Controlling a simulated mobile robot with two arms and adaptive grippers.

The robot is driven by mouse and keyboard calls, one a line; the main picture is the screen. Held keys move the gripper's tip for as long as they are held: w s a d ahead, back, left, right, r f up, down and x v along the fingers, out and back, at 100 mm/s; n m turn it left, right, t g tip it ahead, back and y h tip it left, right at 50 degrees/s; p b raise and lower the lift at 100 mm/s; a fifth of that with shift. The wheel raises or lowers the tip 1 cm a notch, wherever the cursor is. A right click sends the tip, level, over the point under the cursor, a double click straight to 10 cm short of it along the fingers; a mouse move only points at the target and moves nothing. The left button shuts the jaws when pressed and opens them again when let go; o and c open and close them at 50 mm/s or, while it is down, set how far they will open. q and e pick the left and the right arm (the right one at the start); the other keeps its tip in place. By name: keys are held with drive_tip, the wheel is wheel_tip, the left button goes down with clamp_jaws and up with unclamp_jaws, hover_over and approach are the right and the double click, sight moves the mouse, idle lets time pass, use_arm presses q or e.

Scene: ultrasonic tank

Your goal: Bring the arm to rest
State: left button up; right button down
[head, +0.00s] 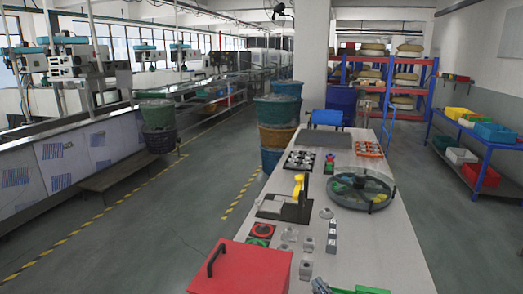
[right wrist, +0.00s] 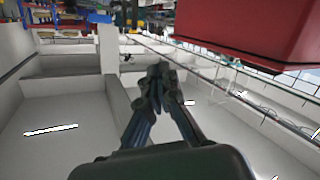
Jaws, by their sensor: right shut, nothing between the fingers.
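My right gripper (right wrist: 158,72) is shut and empty in the right wrist view, its fingertips together with nothing between them. A part of what seems to be the same gripper (head: 320,286) shows at the bottom edge of the head view, just right of the red box. The red box (head: 240,270) with a black handle stands at the near left of the long table. It also shows large at the top right of the right wrist view (right wrist: 245,35), apart from the fingers. My left gripper is not in view.
The long pale table (head: 375,235) carries several small metal blocks, a yellow-handled press (head: 298,188), a round clear-covered tray (head: 360,191) and an orange rack (head: 368,149). A blue shelf of bins (head: 479,150) stands at the right.

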drive_tip(key=s+d+f+m+g+h, duration=0.1)
drive_tip(key=s+d+f+m+g, duration=0.1)
drive_tip(key=s+f+g, duration=0.5)
drive_tip(key=s+d+f+m+g+h, duration=0.1)
drive_tip(key=s+d+f, duration=0.25)
drive_tip(key=s, duration=0.85)
drive_tip(key=s+d+f+m+g, duration=0.2)
drive_tip(key=s+f+g, duration=0.2)
drive_tip(key=s+f, duration=0.4)
drive_tip(key=s+f+g, duration=0.1)
drive_tip(key=s+f, duration=0.1)
drive_tip(key=f, duration=1.2)
drive_tip(key=s+f+g, duration=0.1)
drive_tip(key=s+f, duration=0.1)
drive_tip(key=f, duration=1.2)
drive_tip(key=s+d+f+b, duration=0.1)
drive_tip(key=s+d+f, duration=0.1)
drive_tip(key=s+f, duration=1.2)
drive_tip(key=shift+s+d+f+n+g+h, duration=0.3)
drive_tip(key=shift+s+n+g, duration=0.1)
drive_tip(key=shift+s, duration=0.6)
